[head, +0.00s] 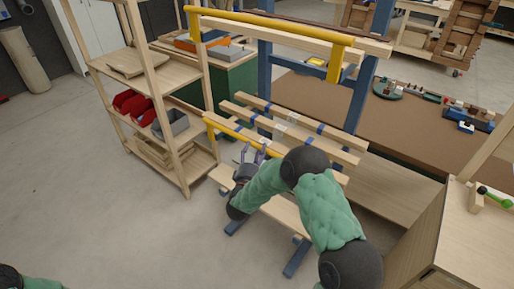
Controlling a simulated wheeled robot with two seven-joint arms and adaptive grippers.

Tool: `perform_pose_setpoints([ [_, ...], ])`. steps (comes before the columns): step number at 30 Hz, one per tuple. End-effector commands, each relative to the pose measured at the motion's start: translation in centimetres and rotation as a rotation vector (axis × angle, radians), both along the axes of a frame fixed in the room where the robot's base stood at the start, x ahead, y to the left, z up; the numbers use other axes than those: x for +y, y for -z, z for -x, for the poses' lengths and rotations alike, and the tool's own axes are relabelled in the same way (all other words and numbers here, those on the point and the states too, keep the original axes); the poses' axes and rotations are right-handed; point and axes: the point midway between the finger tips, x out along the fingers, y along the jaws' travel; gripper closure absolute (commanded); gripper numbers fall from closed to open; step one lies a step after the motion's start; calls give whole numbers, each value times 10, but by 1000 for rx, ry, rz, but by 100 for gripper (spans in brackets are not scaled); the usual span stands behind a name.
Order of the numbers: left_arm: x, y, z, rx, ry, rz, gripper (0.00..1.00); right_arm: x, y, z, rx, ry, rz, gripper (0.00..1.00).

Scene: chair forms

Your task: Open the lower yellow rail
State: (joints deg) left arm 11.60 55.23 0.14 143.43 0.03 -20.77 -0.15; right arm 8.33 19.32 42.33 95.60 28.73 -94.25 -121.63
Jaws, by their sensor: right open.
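The lower yellow rail (226,128) runs slantwise across the front of the wooden-slatted frame (258,95), below the upper yellow rail (275,27). My right gripper (253,152) is at the lower rail's middle, its open fingers pointing up toward it. I cannot tell whether they touch the rail. My right arm and gripper hide the rail's right part. Of my left arm only a small part shows at the bottom left corner; its gripper is out of view.
A wooden shelf (168,85) with red bins (128,101) and a grey bin (171,125) stands close on the left. A brown-topped bench (400,135) is behind the frame. A wooden cabinet (465,235) stands at the right. The floor at left is clear.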

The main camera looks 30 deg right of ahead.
Motion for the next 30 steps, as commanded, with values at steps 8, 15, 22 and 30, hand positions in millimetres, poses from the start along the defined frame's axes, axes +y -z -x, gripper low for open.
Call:
perform_pose_setpoints([
  [8, 0, 6, 0, 0, 0, 0, 60, -18, -4, -18, 0, 1, 0, 44],
  [15, 0, 6, 0, 0, 0, 0, 60, -19, -5, -20, 0, 0, 0, 44],
  [22, 0, 6, 0, 0, 0, 0, 60, -19, -5, -19, 0, 0, 0, 86],
  [30, 0, 7, 0, -1, 0, 0, 60, -19, -5, -20, -1, 0, 2, 100],
])
